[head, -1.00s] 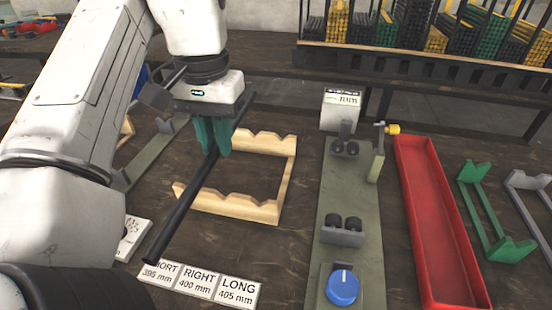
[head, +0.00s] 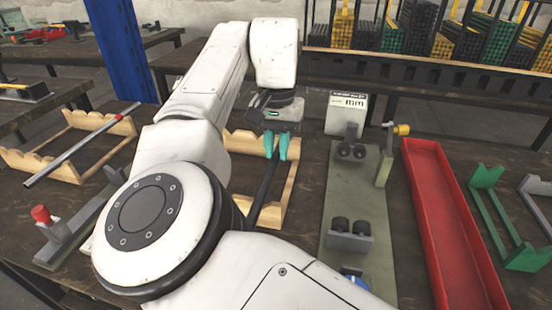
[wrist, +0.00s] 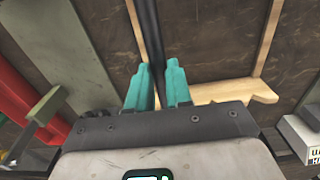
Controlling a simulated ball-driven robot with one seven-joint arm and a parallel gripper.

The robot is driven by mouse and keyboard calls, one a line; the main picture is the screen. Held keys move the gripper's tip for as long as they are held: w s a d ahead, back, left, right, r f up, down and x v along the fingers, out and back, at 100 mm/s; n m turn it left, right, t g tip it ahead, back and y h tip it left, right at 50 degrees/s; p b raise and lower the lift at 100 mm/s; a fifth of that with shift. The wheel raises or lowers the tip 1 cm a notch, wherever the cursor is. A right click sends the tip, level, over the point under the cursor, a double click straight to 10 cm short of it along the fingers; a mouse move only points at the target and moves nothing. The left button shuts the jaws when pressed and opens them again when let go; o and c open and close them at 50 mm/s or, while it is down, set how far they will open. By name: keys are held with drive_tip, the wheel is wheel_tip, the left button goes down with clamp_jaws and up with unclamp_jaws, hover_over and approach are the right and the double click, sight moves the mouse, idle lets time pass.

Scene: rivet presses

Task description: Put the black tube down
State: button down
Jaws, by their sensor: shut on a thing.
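The black tube (head: 264,188) hangs in my gripper (head: 277,147), its teal fingers shut on it. It runs lengthwise over the wooden rack (head: 240,143). In the wrist view, the tube (wrist: 151,30) passes between the fingers (wrist: 157,78) and over the pale rack rail (wrist: 222,91). I cannot tell whether it touches the rack's notches.
The grey-green fixture plate (head: 345,205) with black rollers stands right of the rack. A red tray (head: 440,215) and a green stand (head: 491,210) are further right. At left, another wooden rack (head: 70,172) carries a silver tube (head: 82,145). My arm covers the near table.

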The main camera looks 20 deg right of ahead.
sight(276, 152)
wheel_tip(276, 152, down, 3)
drive_tip(key=shift+a+r+b, duration=0.15)
drive_tip(key=shift+r+b, duration=0.05)
drive_tip(key=shift+b, duration=0.1)
drive_tip(key=c, duration=1)
unclamp_jaws()
drive_tip(key=shift+c, duration=0.2)
wheel_tip(276, 152, up, 12)
drive_tip(key=p, duration=0.3)
